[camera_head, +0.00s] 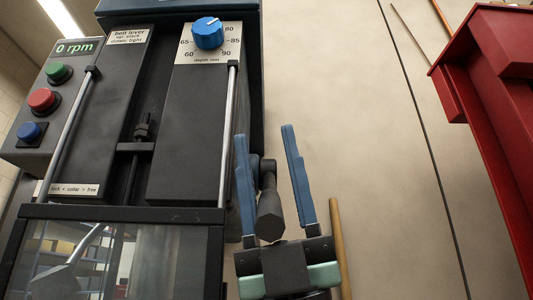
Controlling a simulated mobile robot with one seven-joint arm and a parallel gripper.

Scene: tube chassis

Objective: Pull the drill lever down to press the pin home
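The drill press (190,130) fills the left and has a dark grey head. A dark lever (270,215) with a thick faceted end shows at the right side of the head, near a round dark hub (263,170). My gripper (264,135) has two long blue fingers pointing up, spread wide. The lever end appears between the fingers, with a gap on both sides. I cannot tell how far in depth it is from them, and no contact shows. The pin is not visible.
A clear guard (120,265) with a dark frame covers the lower front. A control box (45,105) reads 0 rpm and has green, red and blue buttons. A blue knob (208,33) sits on a dial.

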